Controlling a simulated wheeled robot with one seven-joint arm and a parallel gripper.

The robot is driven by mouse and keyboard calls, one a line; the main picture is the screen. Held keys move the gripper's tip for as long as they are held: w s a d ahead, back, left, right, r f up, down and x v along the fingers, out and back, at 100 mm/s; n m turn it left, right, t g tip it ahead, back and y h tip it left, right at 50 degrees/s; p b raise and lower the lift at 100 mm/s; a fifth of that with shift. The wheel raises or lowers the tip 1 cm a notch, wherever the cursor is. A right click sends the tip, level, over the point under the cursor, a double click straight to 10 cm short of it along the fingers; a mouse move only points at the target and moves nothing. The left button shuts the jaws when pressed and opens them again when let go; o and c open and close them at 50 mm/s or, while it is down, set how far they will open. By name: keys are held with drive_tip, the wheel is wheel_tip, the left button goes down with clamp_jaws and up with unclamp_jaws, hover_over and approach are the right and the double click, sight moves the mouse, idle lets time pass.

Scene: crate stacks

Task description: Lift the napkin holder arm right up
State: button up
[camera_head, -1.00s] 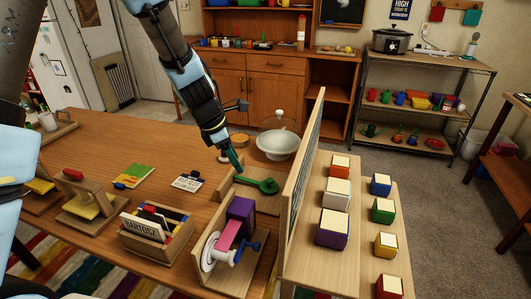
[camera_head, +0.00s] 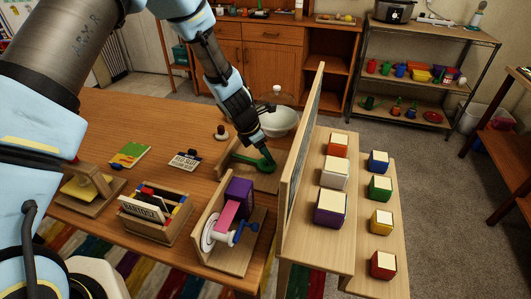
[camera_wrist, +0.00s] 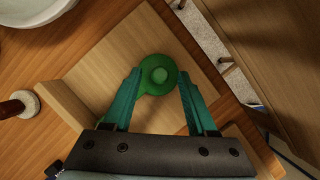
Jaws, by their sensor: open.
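The napkin holder (camera_head: 240,177) is a light wooden tray with low walls, near the right end of the table. Its green arm (camera_head: 245,160) lies low over the tray and ends in a round disc with a raised knob. The disc (camera_wrist: 158,62) also shows in the wrist view. My gripper (camera_head: 267,149) is open above the disc end. In the wrist view its two teal fingers (camera_wrist: 159,88) lie on either side of the disc and its knob. I cannot tell whether they touch it. The arm's pivot end is hidden under my gripper in the wrist view.
A tall wooden panel (camera_head: 304,140) stands close to the right of the holder. A white bowl (camera_head: 279,122) is behind it. A purple-and-pink crank device (camera_head: 232,215) stands in front. A small dark-knobbed item (camera_head: 220,132) is at the left, and several colored blocks sit beyond the panel.

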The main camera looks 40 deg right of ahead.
drive_tip(key=shift+d+f, duration=0.1)
drive_tip(key=shift+f, duration=0.15)
clamp_jaws()
idle(0.3)
idle(0.9)
